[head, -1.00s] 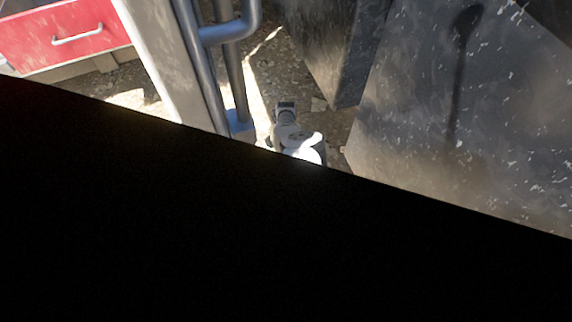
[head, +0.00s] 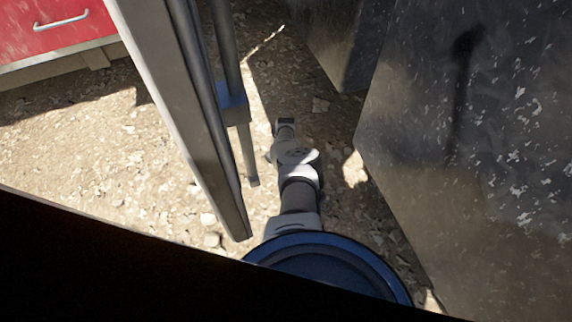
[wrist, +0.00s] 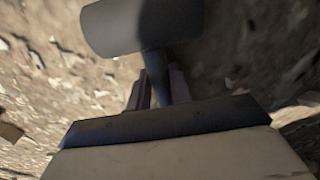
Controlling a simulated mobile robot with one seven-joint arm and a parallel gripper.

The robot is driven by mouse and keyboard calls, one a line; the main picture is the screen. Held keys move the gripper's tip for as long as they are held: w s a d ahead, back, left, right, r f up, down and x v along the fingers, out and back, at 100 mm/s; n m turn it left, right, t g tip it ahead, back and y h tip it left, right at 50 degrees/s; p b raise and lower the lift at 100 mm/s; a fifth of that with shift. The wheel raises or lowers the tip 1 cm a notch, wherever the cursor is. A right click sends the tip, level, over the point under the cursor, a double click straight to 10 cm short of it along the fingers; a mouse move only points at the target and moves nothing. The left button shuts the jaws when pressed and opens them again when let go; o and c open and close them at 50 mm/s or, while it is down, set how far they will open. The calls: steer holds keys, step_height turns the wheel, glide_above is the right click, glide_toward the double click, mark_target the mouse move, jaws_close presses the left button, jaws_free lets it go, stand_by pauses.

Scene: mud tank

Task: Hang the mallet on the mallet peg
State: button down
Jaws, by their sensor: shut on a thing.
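The mallet (wrist: 115,27) shows in the wrist view, with a thick grey cylindrical head and a narrower dark handle. The handle runs down between the two fingers of my gripper (wrist: 158,84), which is shut on it. The mallet head sits just beyond the fingertips, above rough ground. In the head view my arm reaches away from the camera over the ground. I cannot make out the mallet or the fingers there. I see no mallet peg in either view.
In the head view, a metal post with pipes (head: 190,120) stands close on the left of my arm. A large scuffed grey metal panel (head: 470,150) stands on the right. A red drawer unit (head: 50,27) is at upper left. Bare gravel lies between.

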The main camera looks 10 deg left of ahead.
steer(key=c, duration=1.3)
jaws_free()
steer(key=shift+o, duration=0.2)
steer(key=shift+f, duration=0.1)
steer(key=shift+f, duration=0.15)
step_height(320, 180, up, 14)
steer(key=p, duration=1.2)
steer(key=shift+w, duration=0.4)
